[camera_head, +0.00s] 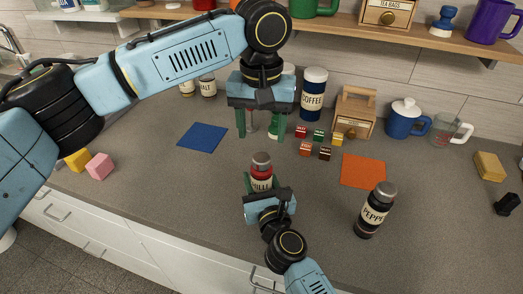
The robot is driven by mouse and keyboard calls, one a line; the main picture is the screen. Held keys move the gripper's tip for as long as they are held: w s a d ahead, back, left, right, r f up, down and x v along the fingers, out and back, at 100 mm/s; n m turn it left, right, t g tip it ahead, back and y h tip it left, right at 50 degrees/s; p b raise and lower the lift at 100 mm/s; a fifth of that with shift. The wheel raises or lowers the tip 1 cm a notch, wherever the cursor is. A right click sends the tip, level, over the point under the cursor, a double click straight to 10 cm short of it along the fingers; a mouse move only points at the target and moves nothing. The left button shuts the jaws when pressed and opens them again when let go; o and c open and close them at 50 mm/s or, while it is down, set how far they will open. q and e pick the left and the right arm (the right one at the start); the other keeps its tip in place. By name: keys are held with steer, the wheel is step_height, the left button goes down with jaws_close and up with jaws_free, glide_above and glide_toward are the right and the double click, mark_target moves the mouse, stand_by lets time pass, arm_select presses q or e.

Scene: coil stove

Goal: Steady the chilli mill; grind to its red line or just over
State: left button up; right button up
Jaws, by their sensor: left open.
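The chilli mill (261,168) stands upright on the grey counter, with a grey top and a red body; its label is partly hidden by my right gripper. My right gripper (262,184) comes from the front, low down, with its green fingers on either side of the mill, and appears shut on it. My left gripper (262,134) points down, open and empty, above and behind the mill's top in the picture. The mill's red line cannot be made out.
A pepper mill (375,210) stands to the right, near an orange mat (363,171). Several small cubes (319,134) lie before a wooden box (354,112). A blue mat (203,137) lies left. A coffee jar (313,97) and blue mug (406,120) stand behind.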

mark_target(262, 157)
arm_select(q)
step_height(262, 157, down, 7)
steer(key=shift+r, duration=0.2)
steer(key=c, duration=1)
steer(key=shift+m, duration=0.3)
